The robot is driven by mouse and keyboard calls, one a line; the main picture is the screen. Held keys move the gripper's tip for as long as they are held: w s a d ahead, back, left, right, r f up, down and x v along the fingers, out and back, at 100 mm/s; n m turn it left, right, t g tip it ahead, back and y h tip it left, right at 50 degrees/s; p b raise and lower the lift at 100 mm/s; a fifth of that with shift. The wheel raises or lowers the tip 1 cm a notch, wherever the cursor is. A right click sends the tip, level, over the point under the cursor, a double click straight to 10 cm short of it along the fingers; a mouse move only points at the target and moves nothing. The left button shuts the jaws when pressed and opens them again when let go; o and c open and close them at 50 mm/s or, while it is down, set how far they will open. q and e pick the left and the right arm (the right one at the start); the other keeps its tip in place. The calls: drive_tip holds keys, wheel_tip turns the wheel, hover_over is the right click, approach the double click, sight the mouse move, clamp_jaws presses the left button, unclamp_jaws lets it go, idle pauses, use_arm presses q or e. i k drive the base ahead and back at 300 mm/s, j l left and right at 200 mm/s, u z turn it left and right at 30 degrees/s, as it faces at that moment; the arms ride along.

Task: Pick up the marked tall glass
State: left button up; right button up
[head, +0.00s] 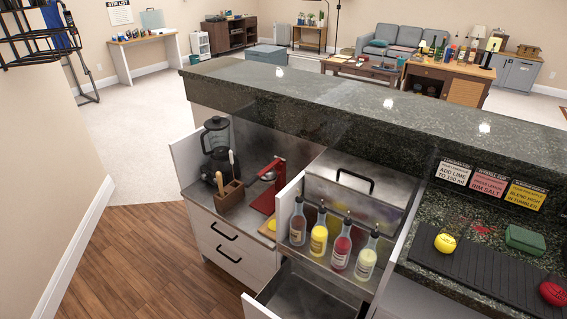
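I see no tall glass and no mark on one in the head view. Neither my left nor my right gripper shows.
A granite bar ledge (375,104) crosses the view. Below it are a blender (217,145), a red press (266,200), bottles (341,248) in a rack and an open drawer (300,296). A black mat (480,272) holds a yellow ball-like item (445,243). Wooden floor (135,255) is clear at left.

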sight(452, 230)
drive_tip(key=z, duration=1.25)
